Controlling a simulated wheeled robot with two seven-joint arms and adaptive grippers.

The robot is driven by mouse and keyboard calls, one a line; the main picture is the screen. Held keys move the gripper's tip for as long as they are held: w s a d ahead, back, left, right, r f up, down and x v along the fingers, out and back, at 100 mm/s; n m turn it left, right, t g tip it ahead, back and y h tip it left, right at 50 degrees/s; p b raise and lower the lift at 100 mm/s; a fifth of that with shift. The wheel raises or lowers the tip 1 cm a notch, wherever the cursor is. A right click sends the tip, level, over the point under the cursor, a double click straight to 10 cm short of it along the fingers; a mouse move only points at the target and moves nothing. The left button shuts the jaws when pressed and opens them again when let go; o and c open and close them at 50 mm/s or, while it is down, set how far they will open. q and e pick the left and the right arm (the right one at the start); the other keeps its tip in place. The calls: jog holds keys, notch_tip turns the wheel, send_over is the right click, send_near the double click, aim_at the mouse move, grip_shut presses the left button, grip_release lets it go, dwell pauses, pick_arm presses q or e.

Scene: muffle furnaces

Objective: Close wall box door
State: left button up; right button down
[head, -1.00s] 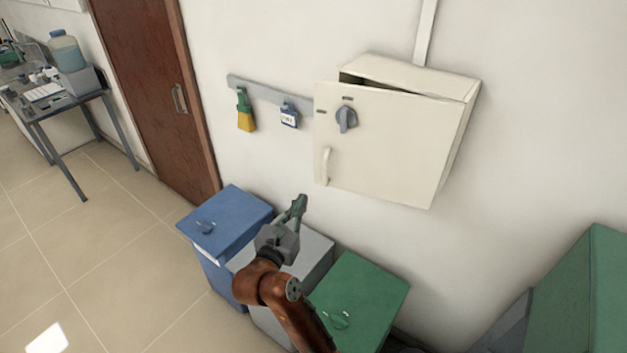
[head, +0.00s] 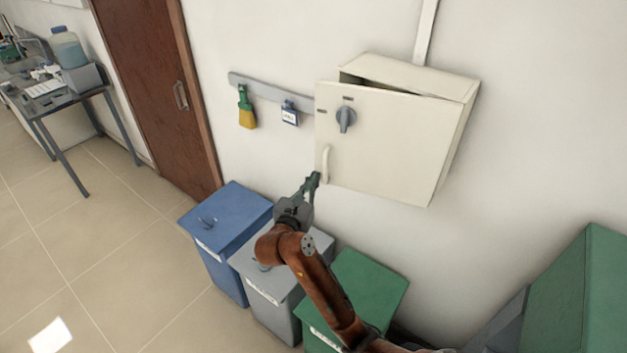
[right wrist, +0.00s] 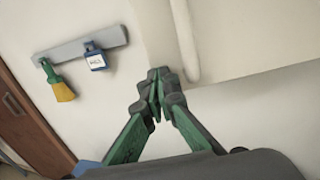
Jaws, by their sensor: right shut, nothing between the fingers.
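The cream wall box (head: 453,140) hangs on the wall right of centre in the head view. Its door (head: 385,148) is ajar, with a dark gap along the top edge. The door has a grey rotary knob (head: 345,118) and a pale vertical handle (head: 325,164) near its left edge; the handle also shows in the right wrist view (right wrist: 184,40). My right gripper (head: 314,177) is shut and empty, just below the door's lower left corner and the handle. In the right wrist view its fingertips (right wrist: 158,78) overlap the door's lower edge; contact cannot be told. My left gripper is not in view.
A grey rail (head: 265,90) with a yellow-green brush (head: 246,108) and a blue tag (head: 289,114) is left of the box. Blue (head: 229,212), grey (head: 270,300) and green (head: 365,285) bins stand below. Wall right of the box is clear.

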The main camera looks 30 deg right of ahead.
jog(key=w+d+m+g+h+b, duration=0.2)
jog(key=w+d+m+g, duration=0.1)
jog(key=d, duration=0.5)
jog(key=w+g, duration=0.1)
jog(key=w, duration=0.1)
jog(key=shift+w+r+g+h+b, duration=0.15)
jog(key=shift+w+g+h+b, duration=0.15)
jog(key=shift+b, duration=0.05)
